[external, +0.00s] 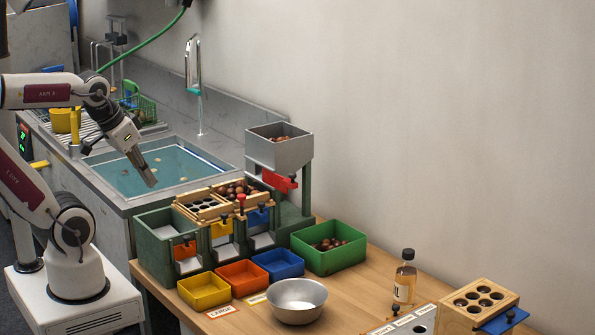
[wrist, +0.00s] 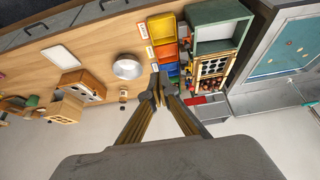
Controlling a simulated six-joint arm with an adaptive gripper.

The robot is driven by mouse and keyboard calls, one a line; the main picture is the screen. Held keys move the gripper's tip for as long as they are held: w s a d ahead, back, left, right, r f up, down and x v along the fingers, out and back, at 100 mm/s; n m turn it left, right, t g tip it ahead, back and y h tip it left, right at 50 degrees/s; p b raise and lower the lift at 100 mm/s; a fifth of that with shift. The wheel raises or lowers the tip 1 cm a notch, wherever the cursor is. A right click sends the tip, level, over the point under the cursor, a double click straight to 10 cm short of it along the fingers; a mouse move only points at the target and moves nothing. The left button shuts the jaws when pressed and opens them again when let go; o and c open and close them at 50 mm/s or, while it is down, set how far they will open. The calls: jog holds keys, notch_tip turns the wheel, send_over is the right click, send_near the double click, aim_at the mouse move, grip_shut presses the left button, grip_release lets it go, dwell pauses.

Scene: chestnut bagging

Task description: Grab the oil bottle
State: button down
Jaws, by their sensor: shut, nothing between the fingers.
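The oil bottle (external: 405,277) stands upright on the wooden table at the right, with amber liquid, a dark cap and a pale label. In the wrist view a small bottle shape (wrist: 123,94) shows beside the metal bowl, seen from above. My gripper (external: 151,181) is over the front edge of the sink at the left, pointing down and right, far from the bottle. In the wrist view my gripper (wrist: 158,90) has its fingertips together with nothing between them.
A metal bowl (external: 297,301) stands left of the bottle. A wooden holed block (external: 478,304) is to its right. Yellow (external: 204,290), orange, blue and green bins (external: 329,247) and the sorter (external: 165,243) fill the table's left. The table between green bin and bottle is clear.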

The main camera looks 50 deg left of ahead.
jog(key=c, duration=1.7)
grip_release()
jog(key=shift+w, duration=0.1)
